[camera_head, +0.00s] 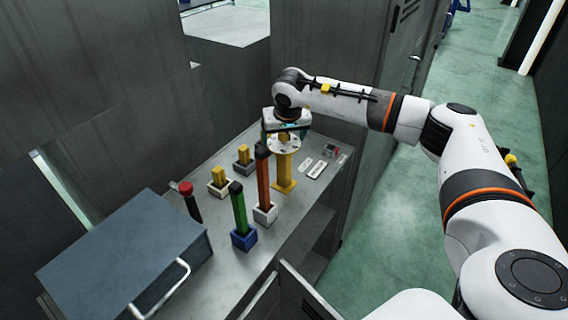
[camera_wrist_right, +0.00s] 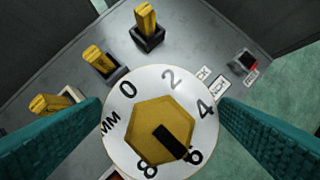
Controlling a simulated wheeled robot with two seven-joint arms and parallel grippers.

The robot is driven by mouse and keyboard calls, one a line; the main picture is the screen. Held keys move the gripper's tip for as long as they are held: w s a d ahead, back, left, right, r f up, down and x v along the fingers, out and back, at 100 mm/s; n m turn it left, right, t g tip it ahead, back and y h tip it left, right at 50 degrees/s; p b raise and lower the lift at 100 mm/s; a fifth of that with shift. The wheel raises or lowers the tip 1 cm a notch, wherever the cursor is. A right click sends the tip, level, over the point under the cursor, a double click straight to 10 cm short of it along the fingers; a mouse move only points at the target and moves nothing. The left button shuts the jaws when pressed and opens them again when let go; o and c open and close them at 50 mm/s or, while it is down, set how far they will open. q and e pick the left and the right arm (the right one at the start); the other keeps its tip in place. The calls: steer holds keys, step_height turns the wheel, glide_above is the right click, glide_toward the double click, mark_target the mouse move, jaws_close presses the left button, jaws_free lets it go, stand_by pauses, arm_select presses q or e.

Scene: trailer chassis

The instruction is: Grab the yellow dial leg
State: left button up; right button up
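The yellow dial leg (camera_head: 284,172) stands upright on the grey bench, with a white dial plate (camera_head: 284,145) on top. In the right wrist view the dial face (camera_wrist_right: 173,82) has numbers around a yellow hexagonal knob (camera_wrist_right: 158,128) with a black pointer. My right gripper (camera_head: 285,126) is directly above the dial. In the right wrist view its two teal fingers (camera_wrist_right: 160,108) are spread wide, one on each side of the dial, with nothing gripped. I cannot tell whether either finger touches the dial's edge. My left gripper is out of view.
An orange lever (camera_head: 263,180) and a green lever (camera_head: 239,208) stand close by, left of the leg. Short yellow pegs (camera_head: 219,177) and a red-topped black post (camera_head: 187,190) are further left. A dark grey box (camera_head: 120,250) fills the bench's left end. Labels (camera_head: 317,169) lie right of the leg.

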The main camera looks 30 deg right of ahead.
steer(key=shift+w, duration=0.1)
steer(key=c, duration=0.8)
